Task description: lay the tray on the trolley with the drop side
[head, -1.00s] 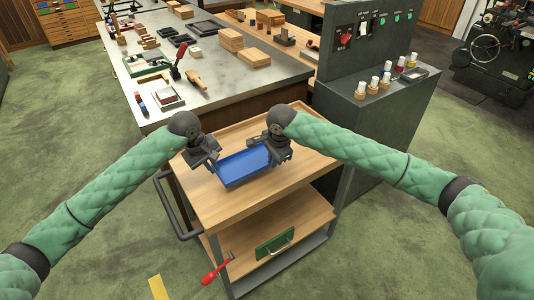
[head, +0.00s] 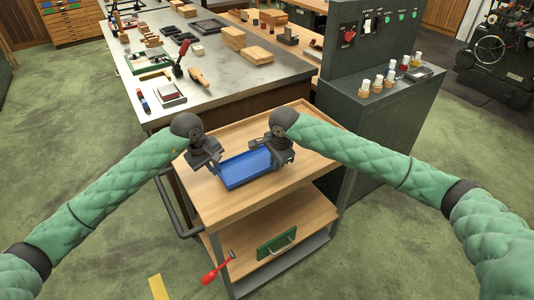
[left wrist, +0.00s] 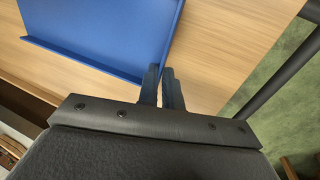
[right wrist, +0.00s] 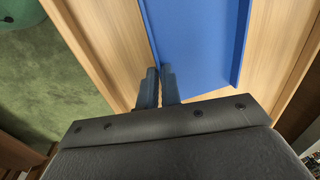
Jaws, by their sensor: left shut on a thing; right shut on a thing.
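The blue tray (head: 247,169) is over the wooden top of the trolley (head: 240,203), near its middle. I cannot tell whether its underside touches the top. My left gripper (head: 217,165) is shut on the tray's left end; its fingers show at the tray's edge in the left wrist view (left wrist: 163,82). My right gripper (head: 266,146) is shut on the tray's right end; its fingers show at the edge in the right wrist view (right wrist: 160,82). The tray looks empty and about level.
A red-handled piece (head: 217,268) sticks out at the trolley's lower front. A black push bar (head: 172,208) is on its left. A workbench (head: 225,75) with tools stands behind, and a dark cabinet (head: 375,130) with small bottles stands to the right. Bare wood surrounds the tray.

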